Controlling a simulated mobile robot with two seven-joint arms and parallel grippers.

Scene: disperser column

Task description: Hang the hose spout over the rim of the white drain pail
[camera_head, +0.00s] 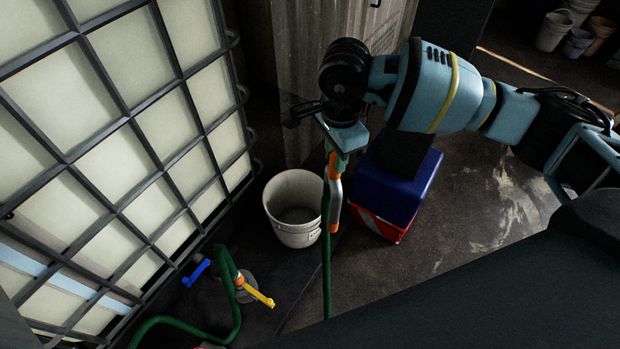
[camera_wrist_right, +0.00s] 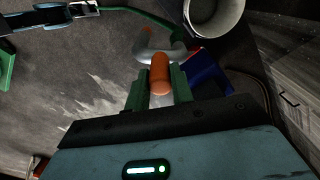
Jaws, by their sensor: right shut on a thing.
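The white drain pail (camera_head: 282,218) stands upright on the dark floor, its inside visible and empty-looking. My right gripper (camera_head: 338,152) is shut on the hose spout (camera_head: 335,200), an orange and silver piece with a green hose (camera_head: 326,270) running down from it. The spout hangs at the pail's right side in the head view; its height over the rim is hard to tell. In the right wrist view the orange spout grip (camera_wrist_right: 160,76) sits between green fingers, and the pail (camera_wrist_right: 213,18) is apart from the spout, at the top.
A caged white tank (camera_head: 110,130) fills the left. A blue box (camera_head: 395,185) on a red base stands right of the pail. A valve with a yellow handle (camera_head: 256,292) and a blue handle (camera_head: 196,272) are at lower left. Open floor lies at right.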

